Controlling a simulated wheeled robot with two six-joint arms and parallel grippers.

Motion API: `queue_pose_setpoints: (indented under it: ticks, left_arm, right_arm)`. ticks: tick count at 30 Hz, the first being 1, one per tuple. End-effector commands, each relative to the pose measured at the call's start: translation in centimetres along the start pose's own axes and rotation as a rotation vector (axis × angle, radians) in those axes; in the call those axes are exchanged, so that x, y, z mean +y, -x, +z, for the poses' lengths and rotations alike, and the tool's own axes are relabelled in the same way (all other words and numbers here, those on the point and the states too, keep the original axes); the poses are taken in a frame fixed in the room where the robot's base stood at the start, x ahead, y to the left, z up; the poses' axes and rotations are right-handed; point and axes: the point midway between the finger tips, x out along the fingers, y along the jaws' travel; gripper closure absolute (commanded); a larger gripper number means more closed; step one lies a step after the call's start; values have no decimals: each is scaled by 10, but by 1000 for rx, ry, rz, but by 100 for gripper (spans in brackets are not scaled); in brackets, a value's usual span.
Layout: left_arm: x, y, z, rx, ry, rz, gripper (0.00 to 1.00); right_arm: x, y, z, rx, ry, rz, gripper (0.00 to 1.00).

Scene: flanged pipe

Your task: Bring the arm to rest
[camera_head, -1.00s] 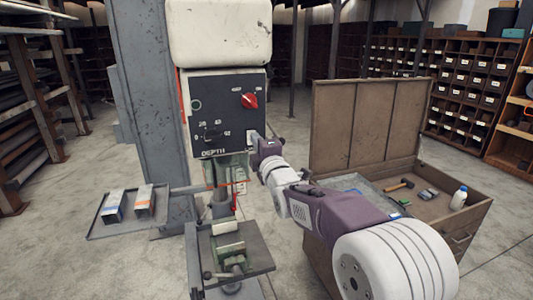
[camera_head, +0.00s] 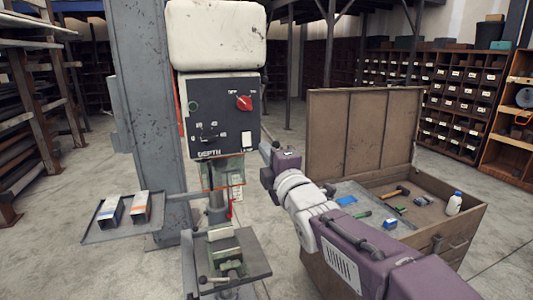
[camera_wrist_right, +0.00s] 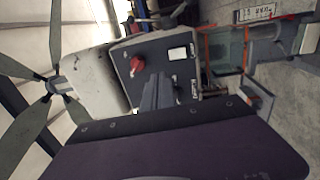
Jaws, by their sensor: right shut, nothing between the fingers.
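My right arm comes in from the lower right in the head view. Its gripper (camera_head: 265,152) is shut and empty, just right of the drill press control box (camera_head: 222,115). In the wrist view the shut fingers (camera_wrist_right: 158,90) point toward the same control box (camera_wrist_right: 160,62), with its red knob and white switch in sight. I cannot tell from these views how wide the gap between fingers and box is. My left gripper is not in view.
Below the box stand a vise (camera_head: 225,258) on the press table and a side tray (camera_head: 95,232) with two small boxes. An open wooden chest (camera_head: 465,215) with tools and a bottle stands at the right. Shelves line the back.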

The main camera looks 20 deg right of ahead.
Motion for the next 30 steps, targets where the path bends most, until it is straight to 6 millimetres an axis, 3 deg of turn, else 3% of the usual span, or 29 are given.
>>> queue_pose_setpoints:
  ticks: [5,8,11,13,15,17,18,21,25,27,30]
  left_arm:
    - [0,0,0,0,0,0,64]
    - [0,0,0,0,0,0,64]
    - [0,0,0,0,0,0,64]
    - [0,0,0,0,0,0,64]
    - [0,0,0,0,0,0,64]
    - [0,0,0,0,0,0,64]
    - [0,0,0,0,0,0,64]
    - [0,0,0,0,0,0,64]
    - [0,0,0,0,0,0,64]
    - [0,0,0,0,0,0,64]
    - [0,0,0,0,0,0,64]
  right_arm:
    - [0,0,-1,1,0,0,100]
    - [-23,-7,-5,11,-5,-47,100]
    - [-92,-5,-7,6,-43,-207,100]
    - [-156,9,-7,-25,-144,-383,100]
    - [-217,34,-7,-90,-289,-570,100]
    - [-266,65,-7,-177,-427,-729,100]
    - [-296,89,-7,-252,-523,-833,100]
    - [-353,159,-9,-503,-764,-1061,100]
    - [-388,245,-12,-915,-1038,-1233,100]
    - [-391,270,-14,-1099,-1144,-1246,100]
    - [-391,282,-15,-1237,-1226,-1224,100]
